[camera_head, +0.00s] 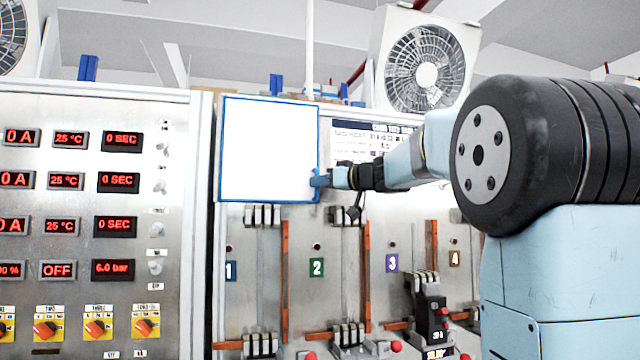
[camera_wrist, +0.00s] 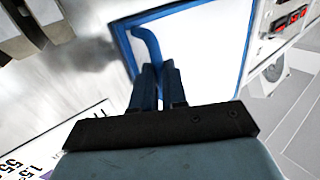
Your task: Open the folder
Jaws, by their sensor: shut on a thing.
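The folder (camera_head: 268,148) is a white panel with a blue frame, mounted upright on the upper part of the breaker cabinet in the head view. In the wrist view its white face and blue rim (camera_wrist: 183,8) fill the upper middle. My gripper (camera_head: 322,181) is at the folder's lower right edge. In the wrist view my gripper (camera_wrist: 157,70) has its blue fingers closed together at a curved blue handle (camera_wrist: 146,40) on the folder. The exact contact between fingertips and handle is partly hidden by the fingers.
A printed sheet (camera_head: 375,135) shows right of the folder, partly behind my arm. Breakers with numbered tags (camera_head: 316,268) and orange bars (camera_head: 285,270) lie below. A control panel (camera_head: 90,220) with red displays stands left. A fan (camera_head: 425,72) is above.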

